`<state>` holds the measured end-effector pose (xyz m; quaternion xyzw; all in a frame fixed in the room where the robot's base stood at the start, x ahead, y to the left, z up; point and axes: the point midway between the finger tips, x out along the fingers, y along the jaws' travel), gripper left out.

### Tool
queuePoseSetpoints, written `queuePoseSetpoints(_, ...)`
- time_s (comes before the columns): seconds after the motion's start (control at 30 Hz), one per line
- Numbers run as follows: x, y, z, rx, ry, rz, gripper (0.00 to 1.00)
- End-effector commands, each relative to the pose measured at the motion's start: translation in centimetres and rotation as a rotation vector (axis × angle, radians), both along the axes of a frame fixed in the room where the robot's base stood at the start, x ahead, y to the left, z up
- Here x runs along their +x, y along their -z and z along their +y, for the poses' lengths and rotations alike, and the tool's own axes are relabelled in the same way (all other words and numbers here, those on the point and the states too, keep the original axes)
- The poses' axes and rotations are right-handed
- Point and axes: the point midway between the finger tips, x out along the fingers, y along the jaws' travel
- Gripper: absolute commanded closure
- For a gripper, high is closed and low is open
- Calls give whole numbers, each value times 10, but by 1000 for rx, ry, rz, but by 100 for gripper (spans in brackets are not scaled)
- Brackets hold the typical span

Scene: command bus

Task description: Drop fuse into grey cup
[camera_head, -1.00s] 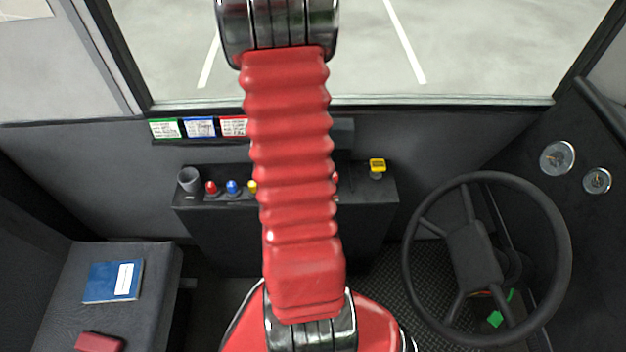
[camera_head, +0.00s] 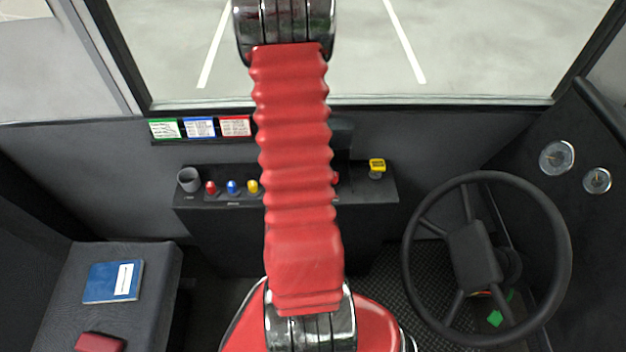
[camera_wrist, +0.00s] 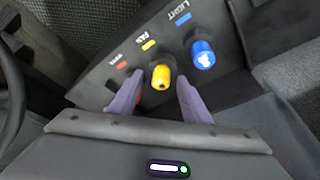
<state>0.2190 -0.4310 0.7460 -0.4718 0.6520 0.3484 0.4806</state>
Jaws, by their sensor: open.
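The grey cup (camera_head: 189,179) stands upright at the left end of the dark console in the head view; nothing shows in it. A row of red (camera_head: 211,188), blue (camera_head: 232,187) and yellow (camera_head: 252,187) pegs stands right of it. I cannot tell for sure which is the fuse. In the wrist view, my gripper (camera_wrist: 157,92) is open, with a finger on either side of the yellow peg (camera_wrist: 161,77); I cannot tell if they touch it. The blue peg (camera_wrist: 202,54) is right of the fingers. Red shows behind the left finger. My arm hides the gripper in the head view.
The console (camera_head: 215,202) is under the windscreen. A yellow-topped lever (camera_head: 377,168) is at its right end. The steering wheel (camera_head: 487,258) is at the right. A blue book (camera_head: 113,281) lies on the seat at the left.

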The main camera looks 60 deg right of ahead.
Motion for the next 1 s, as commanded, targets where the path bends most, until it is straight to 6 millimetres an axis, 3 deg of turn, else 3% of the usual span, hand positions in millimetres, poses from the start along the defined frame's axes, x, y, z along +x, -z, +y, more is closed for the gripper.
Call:
queuePoseSetpoints(0.47, 0, 0, 0, 0, 0, -1, 57)
queuePoseSetpoints(1.0, 0, 0, 0, 0, 0, 0, 95)
